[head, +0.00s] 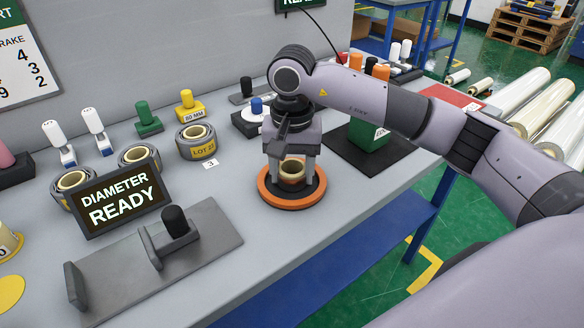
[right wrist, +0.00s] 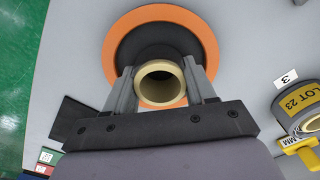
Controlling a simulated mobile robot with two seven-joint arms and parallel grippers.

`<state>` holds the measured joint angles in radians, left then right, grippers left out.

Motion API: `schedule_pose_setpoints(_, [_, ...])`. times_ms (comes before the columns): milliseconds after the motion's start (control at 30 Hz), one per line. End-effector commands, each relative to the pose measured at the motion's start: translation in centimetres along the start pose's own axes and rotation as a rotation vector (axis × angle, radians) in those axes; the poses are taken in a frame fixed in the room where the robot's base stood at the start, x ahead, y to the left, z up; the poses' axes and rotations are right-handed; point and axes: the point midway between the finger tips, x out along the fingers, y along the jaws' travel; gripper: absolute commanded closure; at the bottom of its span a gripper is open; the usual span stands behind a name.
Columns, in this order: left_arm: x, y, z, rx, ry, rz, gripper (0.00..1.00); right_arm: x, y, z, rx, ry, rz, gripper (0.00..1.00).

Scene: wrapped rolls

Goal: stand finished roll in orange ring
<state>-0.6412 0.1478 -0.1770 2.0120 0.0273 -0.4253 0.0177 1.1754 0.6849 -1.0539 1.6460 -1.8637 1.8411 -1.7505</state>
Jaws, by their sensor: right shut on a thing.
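The finished roll (head: 292,171), a short cream tube, is upright between the fingers of my right gripper (head: 291,172). It also shows end-on in the right wrist view (right wrist: 159,83), with a grey finger pressed on each side. The roll is over the ring's dark centre. Its lower end is hidden, so I cannot tell whether it touches. My left gripper is not in view.
A "DIAMETER READY" sign (head: 122,199) and a grey fixture (head: 165,250) stand on the left. The LOT 23 roll (head: 197,143) is behind left of the ring. A green block (head: 370,143) on a dark mat stands to the right. Bench front right is clear.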

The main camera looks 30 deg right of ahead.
Motion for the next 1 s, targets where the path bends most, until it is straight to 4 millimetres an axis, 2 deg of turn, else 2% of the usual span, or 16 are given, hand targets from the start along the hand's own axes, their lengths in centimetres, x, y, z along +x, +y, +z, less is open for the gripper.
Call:
schedule_pose_setpoints(267, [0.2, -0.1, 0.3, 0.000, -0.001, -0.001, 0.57, 0.3, 0.0, 0.0, 0.000, 0.001, -0.001, 0.76])
schedule_pose_setpoints(300, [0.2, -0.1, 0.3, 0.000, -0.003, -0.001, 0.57, 0.2, 0.0, 0.0, 0.000, 0.001, -0.001, 0.39])
schedule_pose_setpoints(367, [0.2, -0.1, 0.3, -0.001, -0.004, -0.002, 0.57, 0.1, 0.0, 0.0, 0.000, 0.001, -0.001, 0.20])
schedule_pose_setpoints(767, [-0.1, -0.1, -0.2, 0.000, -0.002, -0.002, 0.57, -0.4, 0.0, 0.0, 0.000, 0.001, -0.002, 0.20])
schedule_pose_setpoints(867, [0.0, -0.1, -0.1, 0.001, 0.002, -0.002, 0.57, -1.9, -0.1, -0.1, 0.000, 0.005, -0.004, 0.20])
schedule_pose_setpoints(1000, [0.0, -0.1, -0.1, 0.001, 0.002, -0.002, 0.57, -4.9, -0.1, -0.1, -0.001, 0.006, -0.006, 0.20])
